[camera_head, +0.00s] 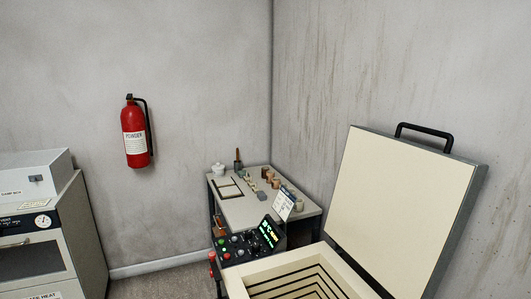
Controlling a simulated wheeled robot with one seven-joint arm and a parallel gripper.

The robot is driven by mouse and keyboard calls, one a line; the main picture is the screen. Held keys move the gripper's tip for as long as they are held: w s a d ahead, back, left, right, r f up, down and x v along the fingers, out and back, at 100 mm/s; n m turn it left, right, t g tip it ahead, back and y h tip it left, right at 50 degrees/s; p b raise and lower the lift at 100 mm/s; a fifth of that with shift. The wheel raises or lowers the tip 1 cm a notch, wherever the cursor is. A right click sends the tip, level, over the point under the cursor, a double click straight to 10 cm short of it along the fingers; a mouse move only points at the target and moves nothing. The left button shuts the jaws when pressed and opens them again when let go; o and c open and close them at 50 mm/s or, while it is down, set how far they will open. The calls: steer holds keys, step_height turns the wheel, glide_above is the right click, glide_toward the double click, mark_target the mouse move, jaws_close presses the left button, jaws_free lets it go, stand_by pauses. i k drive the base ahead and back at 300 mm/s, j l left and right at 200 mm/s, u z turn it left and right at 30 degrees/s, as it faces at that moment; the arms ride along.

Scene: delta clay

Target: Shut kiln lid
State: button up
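The kiln lid (392,212) stands raised, tilted up at the right, with its pale inner face toward me. A black handle (424,129) sits on its top edge. The kiln (243,276) is below and left of the lid, its square opening uncovered and showing dark lines along the inner walls. The kiln's lower part is cut off by the bottom edge. My gripper is not in view.
A small table (237,208) with pots and small pieces stands in the corner behind the kiln. A control panel (251,242) with a lit display is at the kiln's left. A cabinet (50,255) stands at left. A red extinguisher (134,134) hangs on the wall.

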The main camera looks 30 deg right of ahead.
mark_target(402, 208)
steer(key=k+l+z, duration=0.2)
steer(key=z, duration=0.15)
steer(key=k+l+z, duration=0.15)
steer(key=l+z, duration=0.15)
steer(key=k+l+z, duration=0.1)
steer(key=l+z, duration=0.6)
steer(key=k, duration=0.05)
